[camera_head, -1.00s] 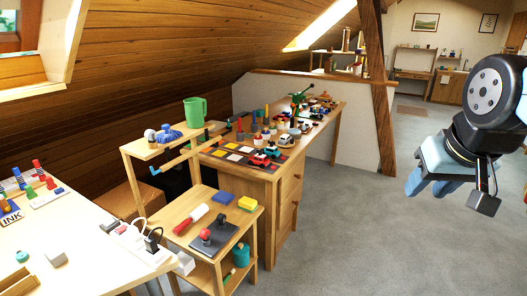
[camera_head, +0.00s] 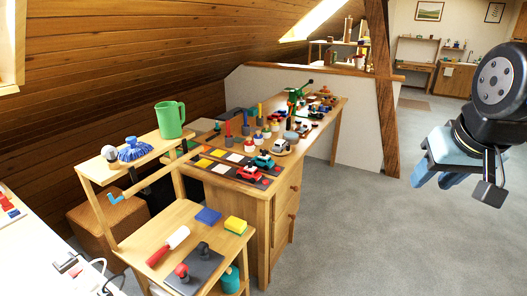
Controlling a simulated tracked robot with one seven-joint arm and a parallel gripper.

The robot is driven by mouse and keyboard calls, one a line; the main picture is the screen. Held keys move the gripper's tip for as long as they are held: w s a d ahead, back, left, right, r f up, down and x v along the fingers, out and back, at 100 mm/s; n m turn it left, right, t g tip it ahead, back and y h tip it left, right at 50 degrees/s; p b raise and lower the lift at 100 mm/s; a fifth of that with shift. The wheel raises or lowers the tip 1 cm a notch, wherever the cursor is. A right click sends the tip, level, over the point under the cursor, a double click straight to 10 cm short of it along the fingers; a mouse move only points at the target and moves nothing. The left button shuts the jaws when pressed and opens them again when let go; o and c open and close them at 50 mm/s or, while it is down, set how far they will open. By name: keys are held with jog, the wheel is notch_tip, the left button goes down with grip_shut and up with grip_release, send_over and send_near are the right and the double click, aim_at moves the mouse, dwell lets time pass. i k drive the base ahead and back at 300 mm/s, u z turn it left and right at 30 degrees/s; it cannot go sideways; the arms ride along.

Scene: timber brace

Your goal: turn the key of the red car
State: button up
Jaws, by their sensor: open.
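A small red car (camera_head: 249,173) stands on the dark mat with coloured squares, at the near end of the long wooden bench. No key can be made out on the red car at this size. My gripper (camera_head: 432,182) hangs at the right of the view, open and empty, over the grey floor and well apart from the bench.
A low wooden cart (camera_head: 196,213) in front holds a red-handled roller (camera_head: 168,245), a blue block (camera_head: 208,216) and a yellow sponge (camera_head: 235,225). A green mug (camera_head: 170,119) stands on its upper shelf. A timber post (camera_head: 382,90) rises behind. The floor (camera_head: 350,230) at right is clear.

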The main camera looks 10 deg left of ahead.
aim_at(249, 164)
jog(key=u, duration=0.05)
jog(key=i, duration=0.95)
